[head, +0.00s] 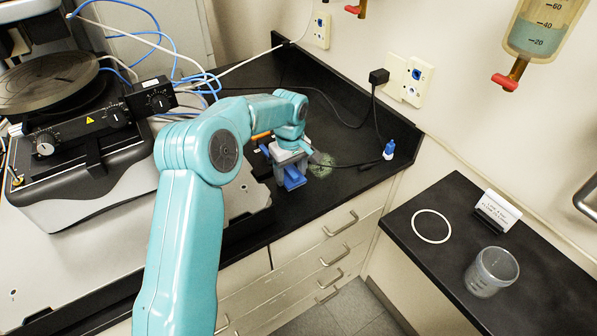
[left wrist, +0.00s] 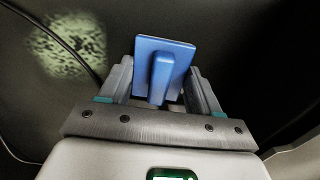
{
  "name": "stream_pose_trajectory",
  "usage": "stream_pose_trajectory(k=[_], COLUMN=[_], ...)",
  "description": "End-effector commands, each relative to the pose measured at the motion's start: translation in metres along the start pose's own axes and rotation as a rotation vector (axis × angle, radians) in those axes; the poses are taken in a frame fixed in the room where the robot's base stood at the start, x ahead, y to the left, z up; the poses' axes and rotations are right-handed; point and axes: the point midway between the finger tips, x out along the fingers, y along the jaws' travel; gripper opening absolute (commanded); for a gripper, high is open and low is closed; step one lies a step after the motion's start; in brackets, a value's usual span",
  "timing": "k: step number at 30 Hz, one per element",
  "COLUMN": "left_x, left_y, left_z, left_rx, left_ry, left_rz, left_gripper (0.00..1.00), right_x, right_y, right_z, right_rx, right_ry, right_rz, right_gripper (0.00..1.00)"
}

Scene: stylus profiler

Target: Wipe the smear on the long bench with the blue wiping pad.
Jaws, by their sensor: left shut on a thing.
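My left gripper (head: 291,170) is shut on the handle of the blue wiping pad (head: 294,180), low over the black top of the long bench (head: 300,203). In the left wrist view the blue pad (left wrist: 177,47) sits between the two grey fingers. The smear (head: 322,165) is a pale greenish patch on the bench just right of the gripper, partly hidden by it. In the left wrist view the smear (left wrist: 65,45) lies at the upper left, apart from the pad. I cannot tell whether the pad touches the bench. My right gripper is not in view.
The stylus profiler (head: 85,150) fills the left. A lower bench at right holds a clear beaker (head: 491,271) and a white ring (head: 431,226).

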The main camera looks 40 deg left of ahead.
Motion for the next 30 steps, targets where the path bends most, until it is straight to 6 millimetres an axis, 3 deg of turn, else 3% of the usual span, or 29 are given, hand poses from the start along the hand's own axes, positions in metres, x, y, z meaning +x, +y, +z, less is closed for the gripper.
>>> stream_pose_trajectory(k=[20, 30], left_x=[0.002, -0.001], left_y=[-0.048, -0.051], left_z=[0.001, 0.001], left_rx=[0.0, 0.0], left_ry=[-0.002, -0.001], left_rz=[-0.003, -0.002], left_gripper=[0.34, 0.34], right_x=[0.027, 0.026], right_y=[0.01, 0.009], right_z=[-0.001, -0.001], right_rx=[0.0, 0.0], right_ry=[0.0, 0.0], right_rz=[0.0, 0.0], right_gripper=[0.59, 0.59])
